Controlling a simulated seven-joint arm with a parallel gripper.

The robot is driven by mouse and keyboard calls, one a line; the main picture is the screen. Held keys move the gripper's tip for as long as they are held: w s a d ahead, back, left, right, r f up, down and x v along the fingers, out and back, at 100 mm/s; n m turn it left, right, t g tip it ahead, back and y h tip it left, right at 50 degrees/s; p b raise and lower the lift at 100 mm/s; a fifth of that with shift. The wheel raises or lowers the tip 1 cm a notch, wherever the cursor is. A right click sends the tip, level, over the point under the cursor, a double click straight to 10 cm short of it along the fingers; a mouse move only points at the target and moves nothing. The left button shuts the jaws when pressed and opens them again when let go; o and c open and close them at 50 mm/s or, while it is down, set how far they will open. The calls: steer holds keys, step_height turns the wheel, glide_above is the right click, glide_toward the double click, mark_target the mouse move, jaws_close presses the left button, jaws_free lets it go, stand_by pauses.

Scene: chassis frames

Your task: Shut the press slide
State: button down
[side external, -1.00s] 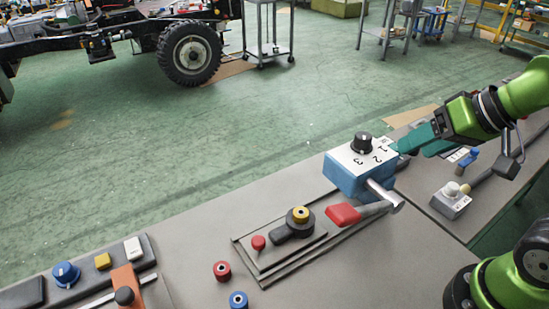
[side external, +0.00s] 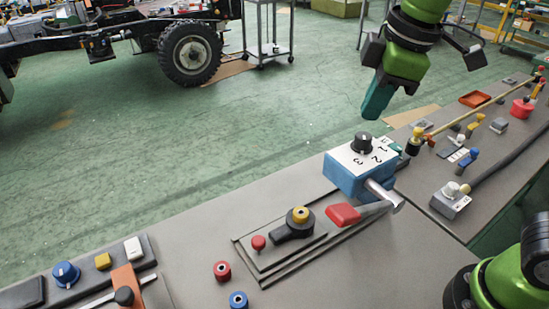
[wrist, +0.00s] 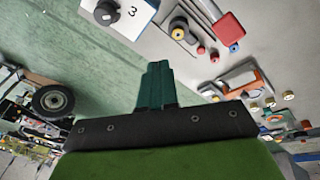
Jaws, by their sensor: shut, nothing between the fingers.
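A blue block (side external: 352,181) with a white numbered top and a black knob (side external: 363,143) stands on the bench; I cannot tell for certain that it is the press slide. A silver rod (side external: 383,193) and a red-ended lever (side external: 343,214) are at its front right. A flat grey plate (side external: 270,262) with a black lever and yellow cap (side external: 299,215) lies to its left. The white numbered top also shows in the wrist view (wrist: 125,14). My gripper (side external: 374,108) is shut and empty, pointing down above and behind the block, apart from it; its teal fingers show in the wrist view (wrist: 157,68).
Red (side external: 222,270) and blue (side external: 238,299) round buttons sit in front of the plate. An orange lever panel (side external: 128,283) is at left. Several controls, including a grey box with a pale knob (side external: 451,201), line the bench at right. Open green floor lies behind the bench.

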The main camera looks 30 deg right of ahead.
steer(key=a+f+n+h, duration=0.35)
steer(key=a+n, duration=1.05)
steer(key=a, duration=0.5)
glide_toward(285, 244)
steer(key=f, duration=0.1)
steer(key=a+f, duration=0.1)
steer(key=shift+w+f+g+h, duration=0.15)
steer(key=shift+f+g+h, duration=0.1)
steer(key=shift+f+g, duration=0.15)
steer(key=d, duration=0.1)
steer(key=w+d, duration=0.1)
steer(key=d, duration=0.1)
steer(key=shift+w+f, duration=0.35)
steer(key=shift+w+d, duration=0.3)
steer(key=shift+d, duration=0.1)
